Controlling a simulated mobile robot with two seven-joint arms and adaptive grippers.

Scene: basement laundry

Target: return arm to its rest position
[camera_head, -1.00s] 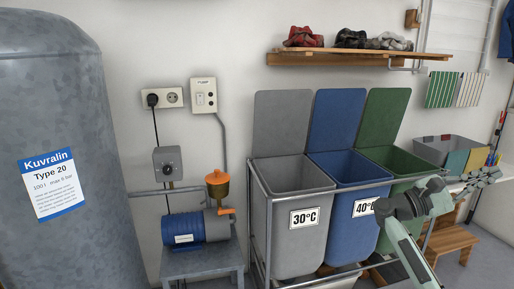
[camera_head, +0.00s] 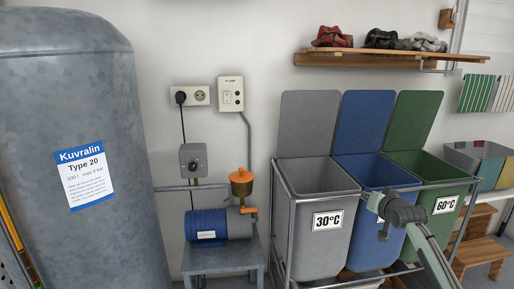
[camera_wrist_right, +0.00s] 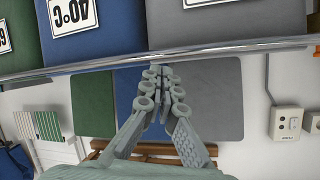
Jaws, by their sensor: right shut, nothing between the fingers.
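My right arm (camera_head: 432,255) comes in from the lower right in the head view, in front of the laundry bins. Its gripper (camera_head: 376,202) is small there, near the blue bin, and hard to make out against the joint beside it. In the right wrist view the gripper (camera_wrist_right: 160,73) is shut and empty, its fingertips together. In that view the fingertips overlap the blue and grey lids, just below the metal rail (camera_wrist_right: 215,52). I cannot tell whether they touch anything. My left gripper is not in view.
Grey (camera_head: 312,250), blue (camera_head: 367,247) and green (camera_head: 447,225) bins stand in a metal frame, lids raised. A blue pump (camera_head: 208,225) sits on a small table (camera_head: 222,260) to the left. A large grey tank (camera_head: 95,120) stands far left. A wooden bench (camera_head: 480,250) is at right.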

